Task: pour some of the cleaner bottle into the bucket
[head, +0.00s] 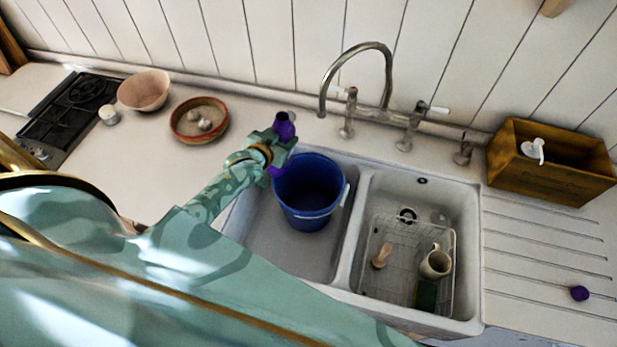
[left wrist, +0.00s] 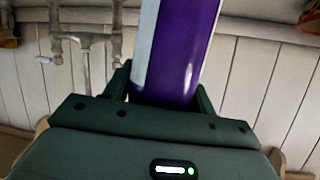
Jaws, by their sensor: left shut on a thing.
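The cleaner bottle (head: 284,127) is purple, and its upper part shows above my left gripper (head: 279,146) in the head view. In the left wrist view the purple and white bottle (left wrist: 178,50) stands between the fingers. My left gripper is shut on it, just left of the bucket's rim. The gripper hides the bottle's middle. The blue bucket (head: 310,190) stands upright in the left basin of the sink. Its inside looks dark, and I cannot tell what it holds. A small purple cap (head: 579,293) lies on the drainboard at the right. My right gripper is not in view.
The right basin holds a wire rack (head: 392,284) with a mug (head: 436,263) and a brush (head: 382,255). A curved tap (head: 388,75) rises behind the sink. A wooden box (head: 550,170) stands at the right; bowls (head: 200,120) and a hob (head: 70,115) are at the left.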

